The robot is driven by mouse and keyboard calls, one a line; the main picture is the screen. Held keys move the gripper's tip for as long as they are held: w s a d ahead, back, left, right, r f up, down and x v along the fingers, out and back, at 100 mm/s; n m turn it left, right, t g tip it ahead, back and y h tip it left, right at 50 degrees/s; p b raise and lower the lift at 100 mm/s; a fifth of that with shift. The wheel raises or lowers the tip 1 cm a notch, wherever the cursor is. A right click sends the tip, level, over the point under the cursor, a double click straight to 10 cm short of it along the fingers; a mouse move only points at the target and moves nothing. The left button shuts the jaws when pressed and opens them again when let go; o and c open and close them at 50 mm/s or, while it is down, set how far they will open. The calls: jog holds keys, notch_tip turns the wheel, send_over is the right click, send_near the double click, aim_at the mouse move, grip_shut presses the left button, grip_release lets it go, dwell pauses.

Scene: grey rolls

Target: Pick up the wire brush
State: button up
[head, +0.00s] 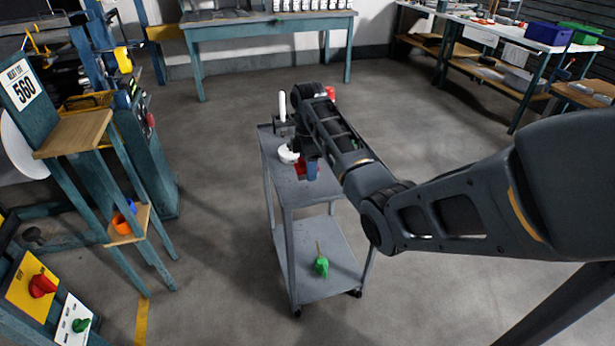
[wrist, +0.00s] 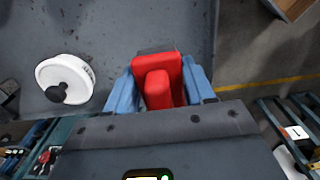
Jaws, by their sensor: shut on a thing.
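My gripper (wrist: 160,85) has blue fingers on both sides of a red object (wrist: 163,78) and is shut on it. The red object is blocky with a raised bar; I see no bristles, so I cannot tell for sure that it is the wire brush. In the head view my gripper (head: 312,168) points down at the top shelf of the grey cart (head: 279,178), and the red object (head: 300,172) shows low beside its blue finger. I cannot tell whether it still touches the shelf.
A white round thing with a black knob (wrist: 64,80) is left of my gripper on the cart top. A white upright handle (head: 282,105) stands at the cart's back. A green thing (head: 321,266) is on the lower shelf. A teal rack (head: 85,150) stands left.

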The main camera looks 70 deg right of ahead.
jog(key=s+d+r, duration=0.6)
jog(key=s+d, duration=0.1)
jog(key=s, duration=0.2)
jog(key=shift+r+b, duration=0.2)
jog(key=shift+b, duration=0.25)
